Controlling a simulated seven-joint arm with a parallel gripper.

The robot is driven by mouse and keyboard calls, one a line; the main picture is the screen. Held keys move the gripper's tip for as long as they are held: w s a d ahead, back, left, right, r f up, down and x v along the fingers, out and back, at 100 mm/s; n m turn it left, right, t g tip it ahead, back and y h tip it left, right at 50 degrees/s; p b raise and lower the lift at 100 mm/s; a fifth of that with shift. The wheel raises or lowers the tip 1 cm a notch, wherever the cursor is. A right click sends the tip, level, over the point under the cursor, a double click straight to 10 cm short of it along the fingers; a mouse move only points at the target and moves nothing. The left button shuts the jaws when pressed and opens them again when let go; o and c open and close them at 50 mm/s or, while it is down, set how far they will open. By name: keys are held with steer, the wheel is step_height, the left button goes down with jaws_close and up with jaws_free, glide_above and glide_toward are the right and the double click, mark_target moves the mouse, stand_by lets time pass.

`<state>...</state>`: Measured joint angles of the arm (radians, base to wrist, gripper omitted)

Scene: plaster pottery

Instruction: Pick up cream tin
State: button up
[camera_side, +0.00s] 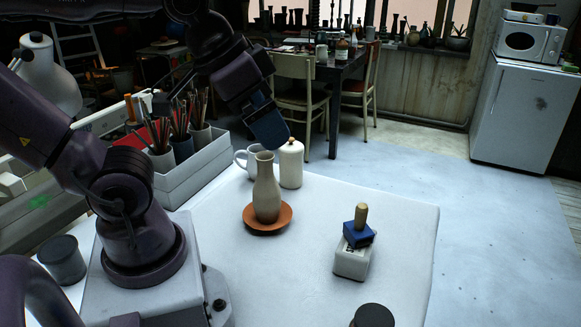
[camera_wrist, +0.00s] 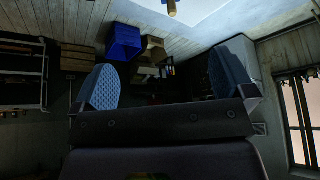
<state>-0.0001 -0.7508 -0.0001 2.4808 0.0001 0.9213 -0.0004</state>
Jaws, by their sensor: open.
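A cream, upright, rounded cylinder with a small knob on top (camera_side: 291,166) stands at the table's back edge in the side view. A cream block with dark lettering (camera_side: 352,260) lies at the right of the table, with a blue piece with a wooden peg (camera_side: 358,232) on top. I cannot tell for certain which of the two is the cream tin. My gripper (camera_side: 272,128) is above and just left of the cylinder, apart from the block. In the wrist view its two blue fingers (camera_wrist: 167,80) are wide apart with nothing held between them.
A tan vase (camera_side: 266,190) stands on a terracotta saucer (camera_side: 284,218) in front of the cylinder. A white mug (camera_side: 244,163) is to its left. A grey box (camera_side: 190,178) holds brush pots. A dark cylinder (camera_side: 374,316) is at the front. The table's right front is mostly clear.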

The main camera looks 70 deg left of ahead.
step_height(320, 180, up, 4)
steer(key=m+g+y, duration=0.3)
steer(key=m+y, duration=1.4)
steer(key=m, duration=0.2)
glide_above(293, 163)
steer(key=d, duration=0.4)
steer(key=shift+m+y, duration=0.3)
steer(key=shift+y, duration=0.1)
steer(key=f, duration=3.3)
steer(key=shift+s, duration=0.3)
steer(key=shift+w+a+f, duration=0.1)
steer(key=shift+a, duration=0.45)
steer(key=a, duration=0.4)
steer(key=w+a, duration=0.1)
steer(key=a, duration=0.1)
steer(key=shift+a, duration=0.15)
steer(key=shift+r, duration=0.2)
steer(key=c, duration=1)
